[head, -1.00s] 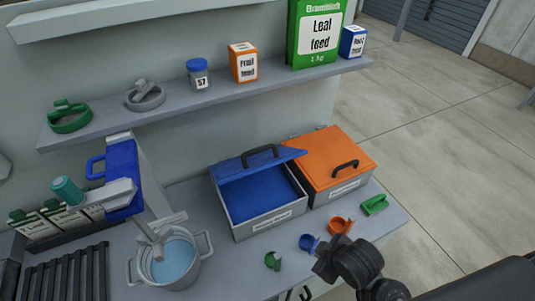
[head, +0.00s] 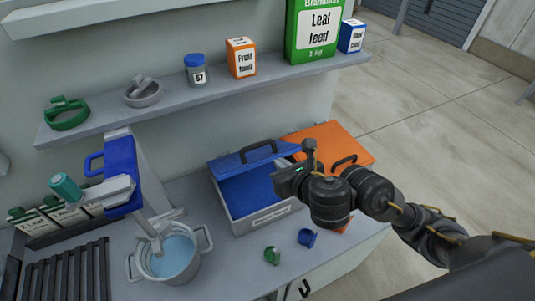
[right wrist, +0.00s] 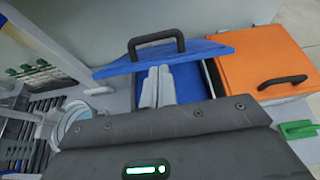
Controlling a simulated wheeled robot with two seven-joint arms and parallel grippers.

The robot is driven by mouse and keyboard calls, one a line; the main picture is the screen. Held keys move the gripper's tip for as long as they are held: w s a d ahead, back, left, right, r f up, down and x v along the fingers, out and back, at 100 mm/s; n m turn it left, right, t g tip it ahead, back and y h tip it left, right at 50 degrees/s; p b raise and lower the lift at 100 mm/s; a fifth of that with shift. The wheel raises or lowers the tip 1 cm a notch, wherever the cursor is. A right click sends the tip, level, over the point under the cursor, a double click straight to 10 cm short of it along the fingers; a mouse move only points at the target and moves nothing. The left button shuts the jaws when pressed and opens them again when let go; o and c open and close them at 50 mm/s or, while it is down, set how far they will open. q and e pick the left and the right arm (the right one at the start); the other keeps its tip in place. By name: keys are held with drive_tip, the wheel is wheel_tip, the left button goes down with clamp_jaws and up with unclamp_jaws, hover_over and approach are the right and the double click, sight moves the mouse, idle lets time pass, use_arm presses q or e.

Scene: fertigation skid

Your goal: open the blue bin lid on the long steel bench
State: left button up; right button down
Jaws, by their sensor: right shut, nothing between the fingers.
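The blue bin lid (head: 227,164) stands partly raised and tilted, hinged at the back of a grey bin (head: 262,217) with a blue inside. Its black handle (head: 258,152) is on top. My right gripper (right wrist: 157,72) is shut and empty. In the right wrist view its grey fingertips are just at the lid's near edge (right wrist: 165,56), over the open bin; I cannot tell if they touch. In the head view my right wrist covers the bin's right side. My left gripper is not in view.
An orange-lidded bin (head: 327,143) stands close on the right. A pot of water (head: 168,262) is at the left. Small green (head: 272,255) and blue (head: 307,238) clips lie in front. A shelf (head: 190,97) with several containers hangs above.

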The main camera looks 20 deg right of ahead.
sight(266, 159)
drive_tip(key=b+x, duration=0.5)
drive_tip(key=x, duration=0.3)
drive_tip(key=shift+w+f, duration=0.2)
drive_tip(key=shift+f, duration=0.15)
drive_tip(key=shift+w+a+f+b, duration=0.15)
drive_tip(key=shift+w+b, duration=0.35)
drive_tip(key=shift+w, duration=0.1)
drive_tip(key=shift+w, duration=0.1)
